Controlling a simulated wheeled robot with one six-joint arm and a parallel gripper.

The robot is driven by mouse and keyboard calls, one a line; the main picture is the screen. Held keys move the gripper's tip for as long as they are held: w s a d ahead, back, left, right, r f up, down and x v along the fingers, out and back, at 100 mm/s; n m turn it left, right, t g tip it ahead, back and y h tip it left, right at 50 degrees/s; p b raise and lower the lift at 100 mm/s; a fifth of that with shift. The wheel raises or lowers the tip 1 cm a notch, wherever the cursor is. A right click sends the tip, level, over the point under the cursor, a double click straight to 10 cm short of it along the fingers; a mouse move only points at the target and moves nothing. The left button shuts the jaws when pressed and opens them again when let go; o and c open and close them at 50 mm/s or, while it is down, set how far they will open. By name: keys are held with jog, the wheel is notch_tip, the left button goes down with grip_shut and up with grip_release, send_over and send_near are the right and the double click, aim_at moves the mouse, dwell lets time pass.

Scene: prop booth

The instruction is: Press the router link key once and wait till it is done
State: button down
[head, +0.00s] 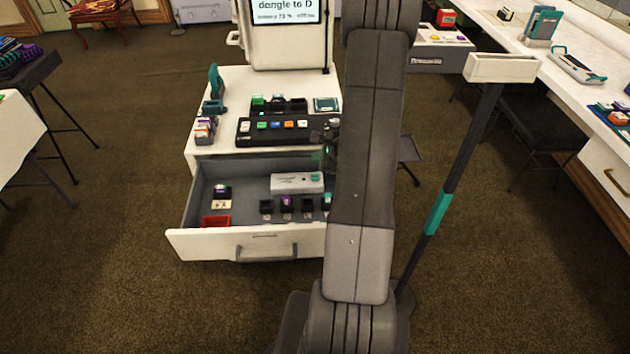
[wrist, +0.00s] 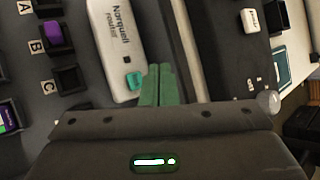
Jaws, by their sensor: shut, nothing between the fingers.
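The router is a white box labelled "Norquell router" (wrist: 112,25), lying in the open drawer; it also shows in the head view (head: 290,185). Its link key is a small teal button (wrist: 134,80) at one end, also visible in the head view (head: 316,176). A small dark square sits on the router's face above the key. My gripper (wrist: 160,68) has its green fingers shut together and empty, just right of the key in the wrist view. I cannot tell whether they touch the router. In the head view my arm mostly hides the gripper.
The drawer (head: 210,246) also holds several lettered dark sockets, one with a purple piece (wrist: 58,36), and a red tray (head: 216,221). Above it, the cabinet top carries a dark rack (head: 277,137) of coloured keys and a screen (head: 288,30) reading "dangle to D".

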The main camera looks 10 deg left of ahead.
aim_at(318, 178)
jog(key=shift+f+b, duration=1.75)
jog(key=shift+f, duration=0.65)
jog(key=shift+f+b, duration=0.4)
jog(key=shift+b, duration=0.2)
jog(key=shift+f+b, duration=0.4)
jog(key=shift+b, duration=0.05)
dwell(0.6)
jog(key=shift+r, duration=0.15)
jog(key=shift+r+p, duration=0.5)
jog(key=shift+r, duration=0.2)
jog(key=shift+r+p, duration=1.75)
jog(key=shift+r, duration=0.7)
